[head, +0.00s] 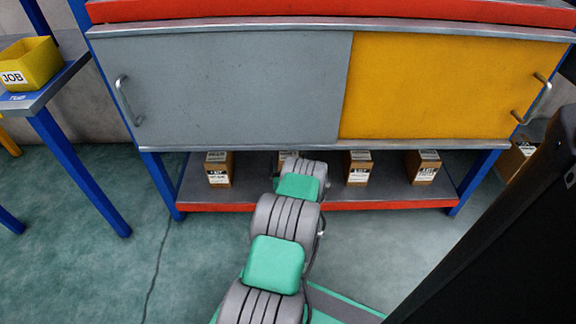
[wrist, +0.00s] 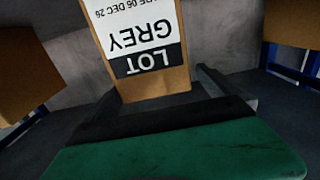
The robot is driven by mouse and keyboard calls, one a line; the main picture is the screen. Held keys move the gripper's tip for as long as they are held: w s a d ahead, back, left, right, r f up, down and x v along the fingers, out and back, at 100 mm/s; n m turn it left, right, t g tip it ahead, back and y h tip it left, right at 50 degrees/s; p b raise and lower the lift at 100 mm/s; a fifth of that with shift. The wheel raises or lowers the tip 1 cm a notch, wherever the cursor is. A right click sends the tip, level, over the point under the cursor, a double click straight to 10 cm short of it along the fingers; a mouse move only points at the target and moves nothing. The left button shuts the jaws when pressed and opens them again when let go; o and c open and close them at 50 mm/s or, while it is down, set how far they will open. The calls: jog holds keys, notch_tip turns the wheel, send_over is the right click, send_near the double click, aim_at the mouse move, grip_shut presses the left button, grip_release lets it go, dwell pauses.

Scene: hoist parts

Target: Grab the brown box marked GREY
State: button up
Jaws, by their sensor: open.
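The brown box marked GREY (wrist: 174,78) fills the upper middle of the wrist view. Its white label reads LOT GREY upside down. My gripper (wrist: 160,82) is open, with one dark finger towards each side of the box's near end. I cannot tell whether either finger touches it. In the head view, my arm reaches the lower shelf and hides my gripper. A box top (head: 289,154) shows just behind my arm there, mostly hidden; its label is not readable in that view.
Other labelled brown boxes stand on the lower shelf (head: 330,191): one on the left (head: 218,178) and two on the right (head: 358,177) (head: 424,177). The cabinet with grey (head: 230,85) and yellow (head: 430,85) doors hangs above. A yellow JOB bin (head: 35,62) stands far left.

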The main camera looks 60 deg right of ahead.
aim_at(288, 152)
jog(key=b+x, duration=0.2)
jog(key=x, duration=0.3)
jog(key=shift+s+d+b, duration=0.15)
jog(key=shift+b, duration=0.15)
jog(key=shift+d+r, duration=0.15)
jog(key=shift+d, duration=0.3)
jog(key=c, duration=1.9)
jog(key=shift+r, duration=0.25)
jog(key=shift+c, duration=0.5)
